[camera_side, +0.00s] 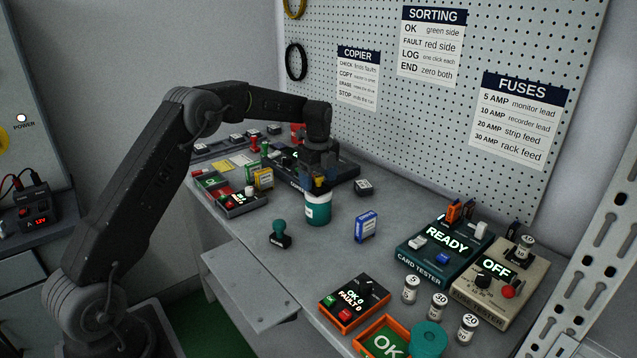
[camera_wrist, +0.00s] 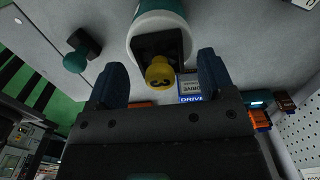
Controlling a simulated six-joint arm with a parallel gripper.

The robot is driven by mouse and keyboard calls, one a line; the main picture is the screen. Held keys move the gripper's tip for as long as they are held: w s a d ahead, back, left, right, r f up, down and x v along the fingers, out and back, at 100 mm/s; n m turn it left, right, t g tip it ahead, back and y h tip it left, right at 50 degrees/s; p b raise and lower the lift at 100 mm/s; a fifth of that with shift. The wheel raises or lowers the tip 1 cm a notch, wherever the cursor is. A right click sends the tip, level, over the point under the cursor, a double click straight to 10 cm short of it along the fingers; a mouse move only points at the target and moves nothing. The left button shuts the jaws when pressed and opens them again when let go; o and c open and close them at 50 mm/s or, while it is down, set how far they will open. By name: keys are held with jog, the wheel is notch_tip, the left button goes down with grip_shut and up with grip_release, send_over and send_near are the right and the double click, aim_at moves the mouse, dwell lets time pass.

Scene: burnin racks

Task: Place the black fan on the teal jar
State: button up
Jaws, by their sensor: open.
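The teal jar (camera_side: 318,211) stands upright on the bench with a white label and a pale rim; its white upper part shows in the wrist view (camera_wrist: 137,38). A black square piece with a yellow knob, which looks like the black fan (camera_wrist: 146,45), lies over the jar's mouth in the wrist view. The yellow knob (camera_wrist: 160,73) is between my fingers. My gripper (camera_side: 318,180) is open just above the jar, with dark blue fingers on either side of the knob. Whether the fan rests fully on the rim is hard to tell.
A teal-handled stamp (camera_side: 280,232) stands left of the jar and a blue box (camera_side: 366,227) right of it. The card tester (camera_side: 438,248), fuse tester (camera_side: 500,278) and orange counter box (camera_side: 353,302) are front right. Copier equipment sits behind my gripper, before the pegboard (camera_side: 400,120).

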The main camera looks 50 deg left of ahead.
aim_at(319, 177)
notch_tip(319, 177, up, 10)
jog(key=shift+f, duration=0.1)
jog(key=s+d+r+n+t, duration=0.3)
jog(key=s+d+r+n, duration=0.6)
jog(key=s+d, duration=0.4)
jog(key=s+d+f+n+t, duration=0.1)
jog(key=s+d+f+n, duration=0.1)
jog(key=s, duration=0.5)
jog(key=s+d+f+n, duration=0.2)
jog(key=s+n, duration=0.2)
jog(key=s, duration=0.3)
jog(key=s+d+f+n+t, duration=0.1)
jog(key=s+d+f+n, duration=0.1)
jog(key=s, duration=0.5)
jog(key=shift+n+t, duration=0.3)
jog(key=shift+n, duration=0.2)
